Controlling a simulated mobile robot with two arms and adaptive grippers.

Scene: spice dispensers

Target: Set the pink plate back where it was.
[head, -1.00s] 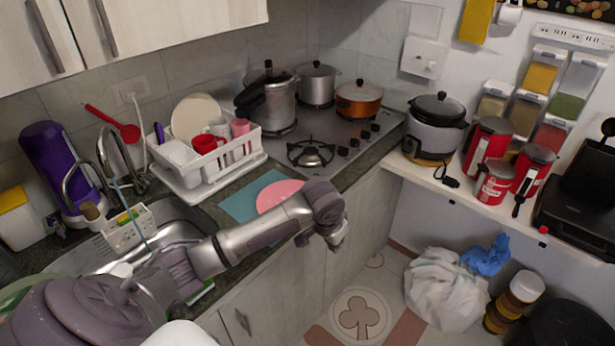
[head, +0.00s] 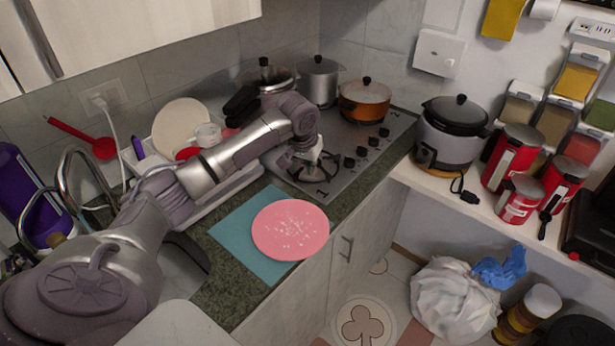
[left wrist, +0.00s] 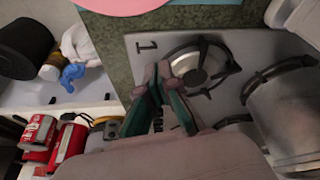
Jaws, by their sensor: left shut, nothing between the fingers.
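The pink plate (head: 290,229), flecked with white, lies on the right part of the teal mat (head: 233,224). Its near right rim reaches about the counter's front edge. In the left wrist view part of the plate (left wrist: 125,5) shows at the top, beside a strip of the mat (left wrist: 205,2). My left gripper (head: 316,164) is above the front of the stove, beyond the plate and apart from it. In the left wrist view the gripper's (left wrist: 158,72) fingers are together with nothing between them. My right gripper is in neither view.
The stove (head: 343,183) carries several pots at its back. A dish rack (head: 225,198) stands left of it, partly behind my left arm. A rice cooker (head: 449,131) and red canisters (head: 513,158) stand on the right shelf. Bare counter (head: 225,292) shows in front of the mat.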

